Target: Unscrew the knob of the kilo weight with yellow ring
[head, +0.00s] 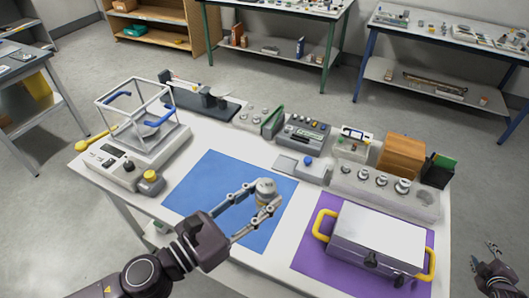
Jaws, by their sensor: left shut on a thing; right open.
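A grey cylindrical weight (266,187) stands upright at the right part of the blue mat (198,184). My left gripper (262,197) is shut on it, with one finger on the left side and the other in front. The fingers cover its lower part, and I cannot make out a yellow ring or a separate knob at this size. My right gripper (488,255) is open and empty, low at the right, beyond the table's right edge.
A balance with a glass-frame shield (142,135) stands at the left, with a small yellow-topped dark item (150,182) beside it. A lidded metal box with yellow handles (378,236) stands on a purple mat (313,269). Several weights sit in a grey block (352,193) behind it.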

